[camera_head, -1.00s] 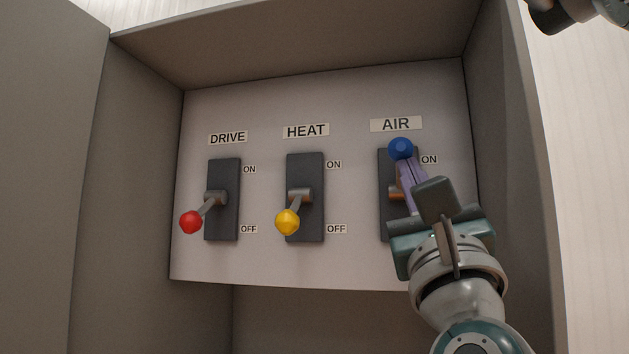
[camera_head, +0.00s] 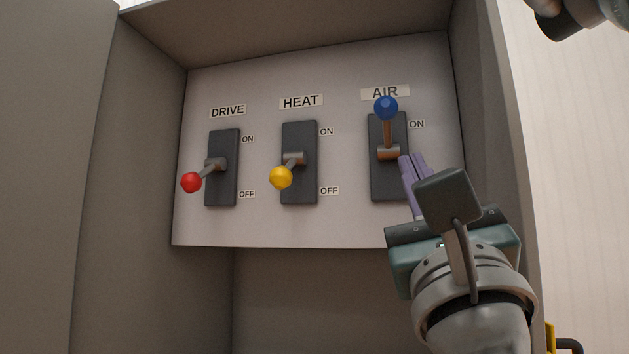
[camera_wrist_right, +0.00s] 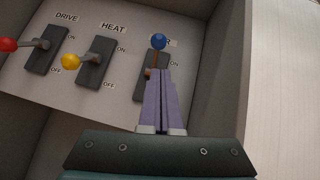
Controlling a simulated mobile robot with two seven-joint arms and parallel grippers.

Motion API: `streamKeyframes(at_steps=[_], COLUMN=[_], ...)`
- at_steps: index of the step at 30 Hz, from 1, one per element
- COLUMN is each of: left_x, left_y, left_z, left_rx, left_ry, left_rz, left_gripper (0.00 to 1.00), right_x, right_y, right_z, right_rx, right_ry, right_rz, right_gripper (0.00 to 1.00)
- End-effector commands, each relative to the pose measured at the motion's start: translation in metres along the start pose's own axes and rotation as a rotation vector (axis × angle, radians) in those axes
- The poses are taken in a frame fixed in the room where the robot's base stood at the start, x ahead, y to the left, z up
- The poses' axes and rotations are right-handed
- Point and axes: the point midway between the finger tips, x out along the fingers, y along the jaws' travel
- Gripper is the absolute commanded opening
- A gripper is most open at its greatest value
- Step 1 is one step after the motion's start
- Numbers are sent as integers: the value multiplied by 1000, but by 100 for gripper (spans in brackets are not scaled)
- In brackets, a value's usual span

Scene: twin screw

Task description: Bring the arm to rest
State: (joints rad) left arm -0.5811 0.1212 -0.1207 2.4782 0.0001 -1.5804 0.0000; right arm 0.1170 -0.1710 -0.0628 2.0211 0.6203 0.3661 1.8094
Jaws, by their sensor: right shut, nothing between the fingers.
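My right gripper (camera_head: 412,160) is shut and empty, in front of the lower right of the AIR switch plate (camera_head: 388,186), below its lever. In the right wrist view its purple fingers (camera_wrist_right: 160,74) lie together and cover part of that plate. The AIR lever's blue knob (camera_head: 386,108) points up, at the ON side, and is apart from the fingers; the blue knob also shows in the right wrist view (camera_wrist_right: 159,41). The yellow HEAT knob (camera_head: 280,177) and the red DRIVE knob (camera_head: 191,182) stick out toward the lower left. My left gripper is not in view.
The switches sit on a pale panel (camera_head: 258,225) inside a grey cabinet. Its right side wall (camera_head: 478,110) stands close to my right gripper. A grey door or wall (camera_head: 50,180) is at the left. Space in front of DRIVE and HEAT is clear.

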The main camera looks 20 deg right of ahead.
Motion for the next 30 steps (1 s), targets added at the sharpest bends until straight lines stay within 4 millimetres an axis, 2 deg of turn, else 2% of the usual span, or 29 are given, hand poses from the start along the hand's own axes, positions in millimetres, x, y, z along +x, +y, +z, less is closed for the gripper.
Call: streamKeyframes(at_steps=[1,6,14,17,20,23,25,28,30], left_x=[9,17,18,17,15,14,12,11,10], left_y=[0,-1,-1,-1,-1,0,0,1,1], left_z=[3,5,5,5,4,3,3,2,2], left_rx=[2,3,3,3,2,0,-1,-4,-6], left_ry=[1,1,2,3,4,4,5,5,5], left_rz=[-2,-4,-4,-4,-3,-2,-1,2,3], left_gripper=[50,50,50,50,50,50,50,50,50], right_x=[-14,-36,-43,-49,-70,-116,-160,-232,-282], right_y=[1,-1,0,17,51,90,107,110,96], right_z=[-2,6,10,6,-6,-32,-56,-91,-111], right_rx=[1,0,-17,-135,-401,-767,-1024,-1337,-1498], right_ry=[2,1,1,7,0,-55,-133,-300,-448], right_rz=[1,0,14,116,345,678,937,1314,1568], right_gripper=[0,0,0,0,0,0,0,0,0])
